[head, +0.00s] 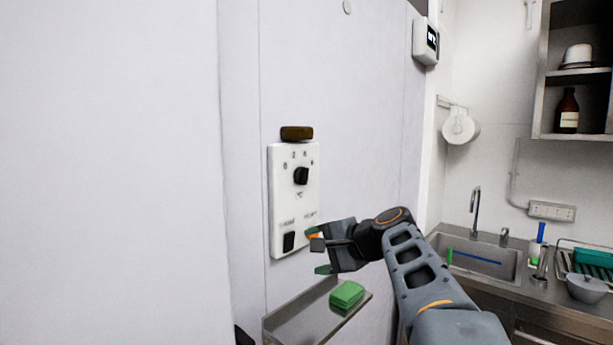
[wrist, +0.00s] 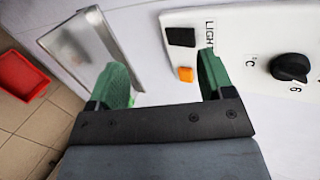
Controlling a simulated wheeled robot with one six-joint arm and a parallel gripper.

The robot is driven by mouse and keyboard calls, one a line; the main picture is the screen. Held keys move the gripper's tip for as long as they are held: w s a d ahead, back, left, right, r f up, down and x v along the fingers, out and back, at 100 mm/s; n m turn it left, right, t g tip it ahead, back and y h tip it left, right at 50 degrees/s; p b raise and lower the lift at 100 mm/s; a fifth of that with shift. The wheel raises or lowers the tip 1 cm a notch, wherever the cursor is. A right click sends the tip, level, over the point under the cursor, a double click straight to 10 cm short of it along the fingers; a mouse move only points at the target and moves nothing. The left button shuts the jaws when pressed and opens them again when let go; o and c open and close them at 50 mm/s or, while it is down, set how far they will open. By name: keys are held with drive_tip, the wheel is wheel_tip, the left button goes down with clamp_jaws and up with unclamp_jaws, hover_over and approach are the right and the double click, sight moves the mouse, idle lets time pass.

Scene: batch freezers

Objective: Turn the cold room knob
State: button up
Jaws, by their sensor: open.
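The black cold room knob (head: 301,176) is on the upper part of a white control panel (head: 282,200) fixed to the pale wall. It also shows at the right of the wrist view (wrist: 290,68), with a °C mark beside it. My gripper (head: 318,256) is open and empty in front of the panel's lower right corner, below the knob and apart from it. In the wrist view its green fingers (wrist: 162,80) are spread, and the knob lies outside them to the right. The panel's black switch (wrist: 181,36) and orange switch (wrist: 185,74) show near the right finger.
A brown object (head: 296,133) sits on the panel's top edge. Below my gripper is a metal shelf (head: 290,322) with a green sponge (head: 347,294). A sink (head: 480,262) and dish rack are at the right. A red container (wrist: 20,75) is on the tiled floor.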

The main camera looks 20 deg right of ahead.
sight(308, 177)
drive_tip(key=w+d+r+m+t+y, duration=0.1)
drive_tip(key=d+r+m+t, duration=0.2)
drive_tip(key=r, duration=0.4)
drive_tip(key=w+d+r+t, duration=0.1)
drive_tip(key=d+r+t, duration=0.1)
drive_tip(key=d+r, duration=0.35)
drive_tip(key=p+x, duration=0.1)
drive_tip(key=x, duration=0.3)
drive_tip(key=p+x, duration=0.2)
drive_tip(key=x, duration=0.2)
drive_tip(key=p+x, duration=0.1)
drive_tip(key=x, duration=0.3)
drive_tip(key=shift+w+a+r+p, duration=0.2)
drive_tip(key=shift+a+r+p, duration=0.1)
drive_tip(key=shift+r, duration=0.05)
drive_tip(key=c, duration=0.9)
drive_tip(key=shift+m, duration=0.3)
drive_tip(key=m+p, duration=0.2)
drive_tip(key=m, duration=0.1)
drive_tip(key=shift+r+m, duration=0.1)
drive_tip(key=shift+m, duration=0.3)
drive_tip(key=shift+m+p, duration=1)
drive_tip(key=shift+m, duration=0.9)
